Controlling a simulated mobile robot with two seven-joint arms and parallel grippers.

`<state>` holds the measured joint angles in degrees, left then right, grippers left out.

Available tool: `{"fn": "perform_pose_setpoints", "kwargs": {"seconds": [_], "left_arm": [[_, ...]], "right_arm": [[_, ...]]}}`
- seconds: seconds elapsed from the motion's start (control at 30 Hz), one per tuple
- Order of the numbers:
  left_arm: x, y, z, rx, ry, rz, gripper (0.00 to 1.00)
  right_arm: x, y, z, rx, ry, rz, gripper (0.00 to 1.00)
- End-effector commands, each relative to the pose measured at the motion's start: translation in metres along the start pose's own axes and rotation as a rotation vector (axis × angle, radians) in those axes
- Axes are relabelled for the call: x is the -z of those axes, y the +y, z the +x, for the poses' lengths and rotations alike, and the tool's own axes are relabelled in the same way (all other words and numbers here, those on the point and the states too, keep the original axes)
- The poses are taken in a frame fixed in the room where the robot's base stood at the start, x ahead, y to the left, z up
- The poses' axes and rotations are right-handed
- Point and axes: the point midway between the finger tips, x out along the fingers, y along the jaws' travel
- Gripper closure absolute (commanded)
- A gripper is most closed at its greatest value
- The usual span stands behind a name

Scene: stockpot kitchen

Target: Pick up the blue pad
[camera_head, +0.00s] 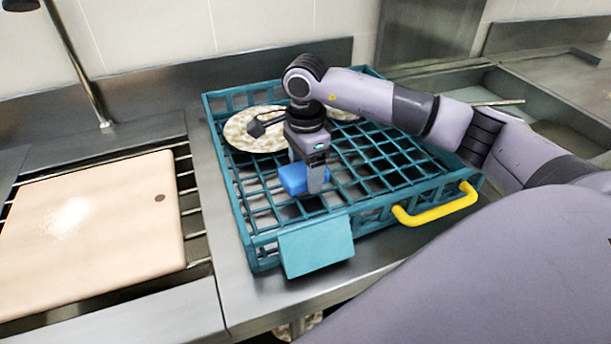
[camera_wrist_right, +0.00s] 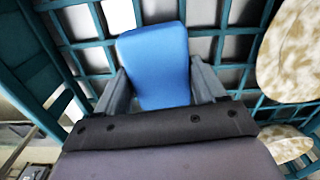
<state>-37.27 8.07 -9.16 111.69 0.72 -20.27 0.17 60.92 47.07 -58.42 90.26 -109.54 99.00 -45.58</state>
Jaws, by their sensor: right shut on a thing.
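The blue pad (camera_head: 293,179) is in the teal rack in the head view, at my right gripper (camera_head: 309,181). In the right wrist view the blue pad (camera_wrist_right: 157,62) lies between the two fingers of my right gripper (camera_wrist_right: 163,83), with a finger against each side. The right gripper is shut on the pad. Whether the pad touches the rack's grid floor cannot be told. The gripper hides part of the pad in the head view. My left gripper is not in view.
The teal rack (camera_head: 265,217) has raised sides and a yellow handle (camera_head: 436,206). Speckled plates (camera_head: 240,137) lie at its back. A cutting board (camera_head: 120,225) is to the left, and a sink basin (camera_head: 545,100) is to the right.

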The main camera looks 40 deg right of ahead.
Motion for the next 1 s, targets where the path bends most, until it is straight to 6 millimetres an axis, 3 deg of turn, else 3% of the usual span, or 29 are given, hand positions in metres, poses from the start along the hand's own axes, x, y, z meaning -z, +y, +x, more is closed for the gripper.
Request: {"fn": "perform_pose_setpoints", "kwargs": {"seconds": [0.5, 0.7, 1.0], "left_arm": [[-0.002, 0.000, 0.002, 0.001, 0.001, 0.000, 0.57], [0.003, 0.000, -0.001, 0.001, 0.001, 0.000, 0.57], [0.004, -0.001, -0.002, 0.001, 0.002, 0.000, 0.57]], "right_arm": [[0.000, -0.001, -0.143, 0.005, 0.000, 0.001, 0.60], [0.000, 0.000, -0.169, 0.002, 0.000, 0.000, 0.60], [0.000, 0.000, -0.179, 0.000, -0.001, 0.001, 0.60]]}}
